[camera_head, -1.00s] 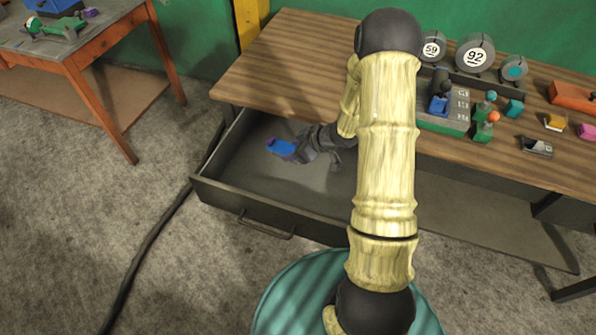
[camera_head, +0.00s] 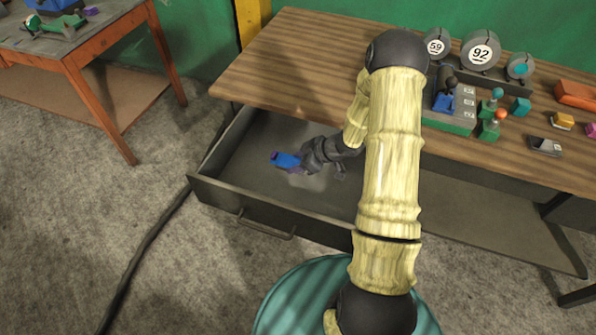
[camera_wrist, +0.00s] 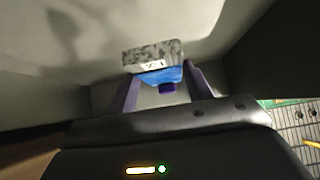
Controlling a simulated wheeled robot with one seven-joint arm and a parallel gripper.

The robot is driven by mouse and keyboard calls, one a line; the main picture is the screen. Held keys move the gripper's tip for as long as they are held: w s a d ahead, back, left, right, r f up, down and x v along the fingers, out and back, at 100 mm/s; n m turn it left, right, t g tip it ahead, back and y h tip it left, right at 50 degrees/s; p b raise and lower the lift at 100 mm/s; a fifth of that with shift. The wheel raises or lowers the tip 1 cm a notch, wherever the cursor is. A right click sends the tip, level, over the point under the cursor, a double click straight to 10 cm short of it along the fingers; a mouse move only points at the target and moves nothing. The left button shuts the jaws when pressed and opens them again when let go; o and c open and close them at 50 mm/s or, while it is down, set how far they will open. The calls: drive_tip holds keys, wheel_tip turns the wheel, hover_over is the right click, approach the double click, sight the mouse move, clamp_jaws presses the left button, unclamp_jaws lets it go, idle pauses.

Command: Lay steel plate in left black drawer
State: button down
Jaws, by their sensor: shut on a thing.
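The steel plate (camera_wrist: 152,56) shows in the wrist view as a grey speckled piece with a dark mark, with a blue part (camera_wrist: 160,75) below it. My gripper (camera_wrist: 161,82) has its purple fingers shut on this piece from both sides. In the head view my gripper (camera_head: 300,164) is inside the outline of the open black drawer (camera_head: 250,210), with the blue part at its tip. The drawer floor around it looks bare. I cannot tell whether the plate touches the floor.
The wooden workbench (camera_head: 290,60) lies behind and above the drawer. Round numbered weights (camera_head: 480,52), a green block with knobs (camera_head: 455,112) and small coloured pieces stand on its right. An orange-framed table (camera_head: 80,60) is at the left. A black cable (camera_head: 150,240) runs on the floor.

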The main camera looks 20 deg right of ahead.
sight(298, 178)
drive_tip(key=shift+f, duration=0.8)
drive_tip(key=shift+a+f, duration=0.1)
drive_tip(key=shift+f, duration=1.8)
drive_tip(key=shift+f+b, duration=0.1)
drive_tip(key=shift+b, duration=0.2)
drive_tip(key=c, duration=0.6)
unclamp_jaws()
